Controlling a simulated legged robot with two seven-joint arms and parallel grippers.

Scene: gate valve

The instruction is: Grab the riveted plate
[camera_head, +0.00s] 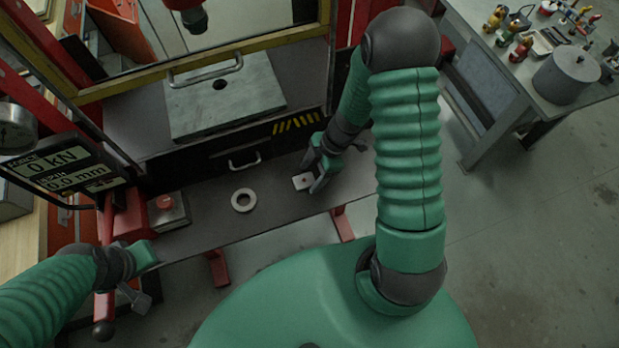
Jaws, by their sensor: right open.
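A small pale plate with a dark spot in its middle, which looks like the riveted plate (302,182), lies flat on the grey shelf (215,205) of the press. My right gripper (315,172) is open at the plate's right side, with its fingers close to the plate's edge. Whether a finger touches the plate I cannot tell. My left gripper (146,276) is at the lower left, in front of the shelf and away from the plate. Its fingers are apart with nothing visible between them.
A pale ring (243,200) lies on the shelf left of the plate. A box with a red button (167,208) stands further left. A metal block with a handle (225,98) sits behind. A force display (65,168) hangs at left. A workbench (520,60) stands at upper right.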

